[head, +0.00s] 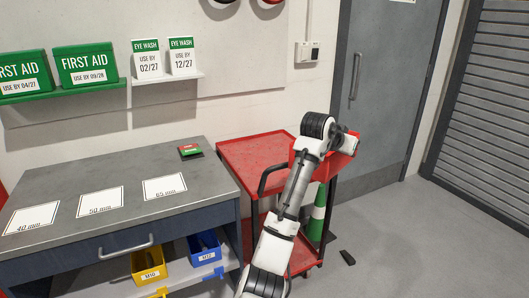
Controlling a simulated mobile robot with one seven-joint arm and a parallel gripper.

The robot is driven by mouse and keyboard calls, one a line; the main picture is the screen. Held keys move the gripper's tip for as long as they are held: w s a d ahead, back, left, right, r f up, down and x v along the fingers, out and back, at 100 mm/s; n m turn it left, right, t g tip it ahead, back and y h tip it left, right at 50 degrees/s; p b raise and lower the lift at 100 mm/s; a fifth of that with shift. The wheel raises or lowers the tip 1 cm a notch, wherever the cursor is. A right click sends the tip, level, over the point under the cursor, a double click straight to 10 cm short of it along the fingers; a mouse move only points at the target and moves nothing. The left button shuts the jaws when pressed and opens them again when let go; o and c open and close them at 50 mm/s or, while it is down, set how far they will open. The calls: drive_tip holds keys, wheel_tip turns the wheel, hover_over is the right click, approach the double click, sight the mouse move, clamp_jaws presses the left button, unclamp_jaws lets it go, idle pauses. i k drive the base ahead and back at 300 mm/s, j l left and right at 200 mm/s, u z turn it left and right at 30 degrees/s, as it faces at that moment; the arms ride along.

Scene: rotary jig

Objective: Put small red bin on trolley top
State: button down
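The red trolley's top (252,151) is a flat tray with a raised rim, and it looks empty where it shows. A small red bin (342,161) is at the trolley's right end, partly behind my arm. My gripper (351,137) is at the bin's upper right side. My wrist hides most of the fingers, so I cannot see whether they are closed on the bin. I cannot tell whether the bin hangs clear of the trolley or touches it.
A grey workbench (110,180) with marked labels stands left of the trolley. A yellow bin (149,265) and a blue bin (205,248) sit on its lower shelf. A green-and-white cone (318,213) and a dark object (347,257) are on the floor at right.

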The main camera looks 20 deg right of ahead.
sight(274, 161)
drive_tip(key=i, duration=1.25)
